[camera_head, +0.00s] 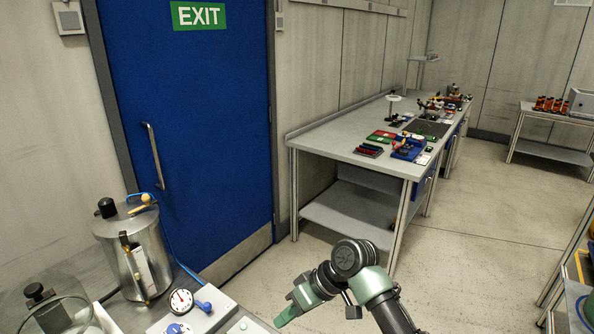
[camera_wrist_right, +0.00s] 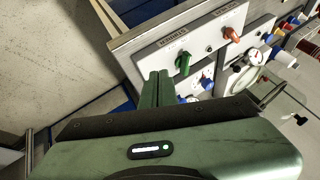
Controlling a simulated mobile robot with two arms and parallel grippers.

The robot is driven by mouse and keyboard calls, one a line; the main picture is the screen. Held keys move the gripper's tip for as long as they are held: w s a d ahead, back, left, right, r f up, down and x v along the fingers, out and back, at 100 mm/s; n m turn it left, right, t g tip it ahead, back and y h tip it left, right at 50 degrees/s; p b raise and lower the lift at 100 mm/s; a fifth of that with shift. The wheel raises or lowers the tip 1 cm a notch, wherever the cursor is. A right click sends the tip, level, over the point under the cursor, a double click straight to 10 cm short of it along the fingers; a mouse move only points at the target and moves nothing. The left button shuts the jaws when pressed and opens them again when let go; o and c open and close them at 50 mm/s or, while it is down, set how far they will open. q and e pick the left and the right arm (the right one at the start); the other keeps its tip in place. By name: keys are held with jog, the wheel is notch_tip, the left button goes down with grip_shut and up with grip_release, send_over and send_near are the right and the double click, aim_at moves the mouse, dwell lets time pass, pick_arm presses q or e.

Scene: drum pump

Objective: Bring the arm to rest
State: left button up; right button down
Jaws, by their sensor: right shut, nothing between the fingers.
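My right arm (camera_head: 352,262) rises from the bottom edge of the head view, bends at a dark joint and points down to the left. My right gripper (camera_head: 283,318) is low in that view, near the right end of the grey panel (camera_head: 241,329). In the right wrist view the two green fingers of the gripper (camera_wrist_right: 158,78) lie together with nothing between them. They point toward a light panel (camera_wrist_right: 205,45) with a green knob (camera_wrist_right: 184,62) and an orange knob (camera_wrist_right: 232,35). I cannot tell the exact gap to it. My left gripper is not in view.
At lower left stand a steel vessel (camera_head: 138,262), a glass jar with a black knob (camera_head: 52,308), a round gauge (camera_head: 180,302) and a blue knob (camera_head: 203,306). A blue door (camera_head: 190,110) is behind. A long workbench (camera_head: 330,142) stands farther back. Floor (camera_head: 470,225) at right is clear.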

jog(key=s+d+f+m+t+h, duration=0.1)
jog(key=s+d+f+m, duration=0.1)
jog(key=s+d+f, duration=0.45)
jog(key=s+d+f+m+t+h, duration=0.1)
jog(key=s+d+f+m+h, duration=0.15)
jog(key=s+d, duration=0.75)
jog(key=s+d+f+m+t+h, duration=0.15)
jog(key=s+d+h, duration=0.25)
jog(key=s+d, duration=0.65)
jog(key=s+a+f+g, duration=0.1)
jog(key=s+a+f, duration=0.1)
jog(key=f, duration=1.1)
jog(key=s+a+f+g, duration=0.1)
jog(key=s+f, duration=0.1)
jog(key=f, duration=1.2)
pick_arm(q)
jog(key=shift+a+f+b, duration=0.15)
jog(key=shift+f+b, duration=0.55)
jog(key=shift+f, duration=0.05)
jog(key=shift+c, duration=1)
pick_arm(e)
jog(key=s+d+f, duration=0.3)
jog(key=s+f, duration=1.3)
jog(key=shift+s+g, duration=0.15)
jog(key=shift+g, duration=0.2)
